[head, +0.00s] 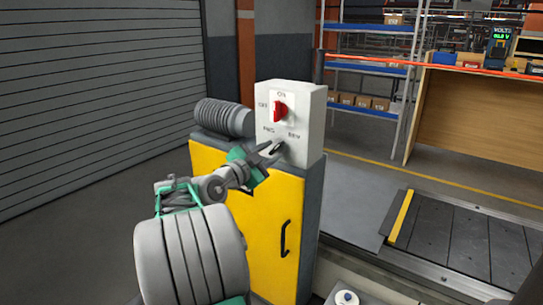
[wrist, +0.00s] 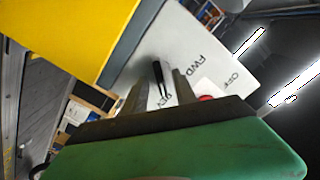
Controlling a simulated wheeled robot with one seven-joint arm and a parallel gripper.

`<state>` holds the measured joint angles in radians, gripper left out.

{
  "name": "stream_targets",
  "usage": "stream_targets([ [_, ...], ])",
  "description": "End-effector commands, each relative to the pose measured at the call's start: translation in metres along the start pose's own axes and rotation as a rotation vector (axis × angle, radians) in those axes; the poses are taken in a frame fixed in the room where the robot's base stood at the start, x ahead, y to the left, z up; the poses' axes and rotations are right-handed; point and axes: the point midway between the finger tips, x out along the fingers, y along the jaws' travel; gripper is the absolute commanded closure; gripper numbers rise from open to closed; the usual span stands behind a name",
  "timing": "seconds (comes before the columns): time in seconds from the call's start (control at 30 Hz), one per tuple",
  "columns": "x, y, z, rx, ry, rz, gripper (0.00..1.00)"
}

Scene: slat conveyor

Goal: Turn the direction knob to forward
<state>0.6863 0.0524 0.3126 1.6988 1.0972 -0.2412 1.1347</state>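The white control box (head: 309,111) stands on the yellow cabinet. The direction knob (head: 278,147) is a small black lever low on its face, below the FWD and REV labels. In the wrist view the black knob (wrist: 158,78) lies between my two fingers, one end toward the REV lettering; the FWD label (wrist: 196,72) is off to the right. My gripper (head: 268,152) is at the box face. Its fingers (wrist: 159,93) are apart, one on each side of the knob, with gaps visible. Whether either finger touches it cannot be told.
A red ON/OFF knob (head: 280,111) sits above the direction knob, pointing to ON; it shows close to my right finger in the wrist view (wrist: 206,98). The yellow cabinet (head: 267,222) has a black handle. A grey ribbed motor (head: 224,117) is behind left; the slat conveyor (head: 465,237) is right.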

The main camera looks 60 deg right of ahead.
Motion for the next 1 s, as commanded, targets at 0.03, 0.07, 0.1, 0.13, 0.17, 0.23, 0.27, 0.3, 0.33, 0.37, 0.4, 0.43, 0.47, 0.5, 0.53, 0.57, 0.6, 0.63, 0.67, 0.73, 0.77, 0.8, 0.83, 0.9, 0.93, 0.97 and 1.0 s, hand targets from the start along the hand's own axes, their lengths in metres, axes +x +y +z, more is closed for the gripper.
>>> stream_targets([
  [0.03,0.0053,0.0013,0.0002,-0.001,0.001,0.002,0.66],
  [0.07,0.0071,0.0011,0.0002,-0.002,0.001,0.001,0.66],
  [0.1,0.0085,0.0006,0.0003,-0.002,0.0,0.0,0.66],
  [0.13,0.009,0.0003,0.0003,-0.002,0.0,0.0,0.66],
  [0.17,0.0092,0.0,0.0003,-0.002,-0.001,-0.001,0.66],
  [0.23,0.009,-0.0002,0.0003,-0.002,-0.001,-0.001,0.66],
  [0.27,0.0089,-0.0002,0.0003,-0.002,-0.001,-0.001,0.66],
  [0.3,0.0088,-0.0002,0.0003,-0.002,-0.001,-0.001,0.66],
  [0.33,0.0088,-0.0002,0.0004,-0.002,-0.001,-0.001,0.67],
  [0.37,0.0087,-0.0001,0.0004,-0.002,-0.001,-0.001,0.7],
  [0.4,0.0087,-0.0001,0.0004,-0.002,-0.001,-0.001,0.73],
  [0.43,0.0086,-0.0001,0.0004,-0.002,-0.002,-0.001,0.75],
  [0.47,0.0086,-0.0001,0.0004,-0.002,-0.002,-0.001,0.78],
  [0.5,0.0086,0.0,0.0004,-0.002,-0.002,-0.001,0.81],
  [0.53,0.0086,-0.0001,0.0004,-0.002,-0.002,-0.001,0.84],
  [0.57,0.0086,0.0,0.0004,-0.002,-0.002,-0.001,0.86],
  [0.6,0.0085,0.0,0.0004,-0.002,-0.002,-0.001,0.89],
  [0.63,0.0085,0.0,0.0004,-0.002,-0.002,-0.001,0.92],
  [0.67,0.0085,0.0,0.0004,-0.002,-0.002,-0.001,0.94],
  [0.73,0.0085,0.0,0.0004,-0.002,-0.002,-0.001,1.0],
  [0.77,0.0085,0.0,0.0005,-0.002,-0.002,-0.001,1.0],
  [0.8,0.0085,0.0,0.0005,-0.002,-0.002,-0.001,1.0],
  [0.83,0.0085,0.0,0.0005,-0.002,-0.002,-0.001,1.0],
  [0.9,0.0084,0.0001,0.0005,-0.002,-0.002,-0.001,1.0],
  [0.93,0.0084,0.0001,0.0005,-0.002,-0.002,-0.001,1.0],
  [0.97,0.0084,0.0,0.0005,-0.002,-0.002,-0.001,1.0],
  [1.0,0.0084,0.0001,0.0005,-0.002,-0.002,0.0,1.0],
])
